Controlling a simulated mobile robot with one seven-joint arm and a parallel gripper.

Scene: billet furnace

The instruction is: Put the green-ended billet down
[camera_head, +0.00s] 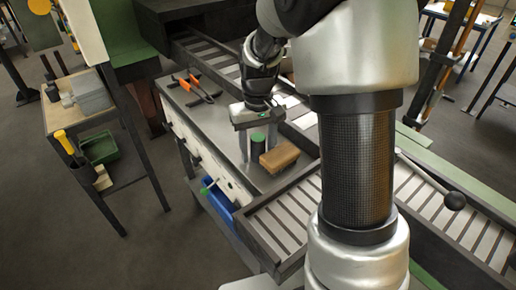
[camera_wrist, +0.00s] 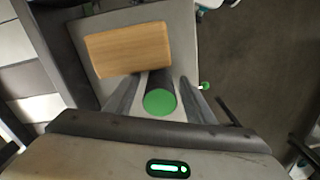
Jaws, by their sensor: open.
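The green-ended billet (camera_head: 258,142) stands upright on the grey metal bench (camera_head: 232,164), its green end facing up. In the wrist view its green end (camera_wrist: 160,102) lies between the two fingers. My gripper (camera_head: 258,138) is over the bench with its fingers pointing down on either side of the billet. The fingers (camera_wrist: 158,98) are open, with the billet between them. The billet's lower part is largely hidden in the head view.
A wooden block (camera_head: 280,157) lies close beside the billet, also in the wrist view (camera_wrist: 128,48). Orange-handled tongs (camera_head: 195,88) lie at the bench's far left. Roller conveyors (camera_head: 283,222) border the bench. A blue bin (camera_head: 219,202) sits below its front edge.

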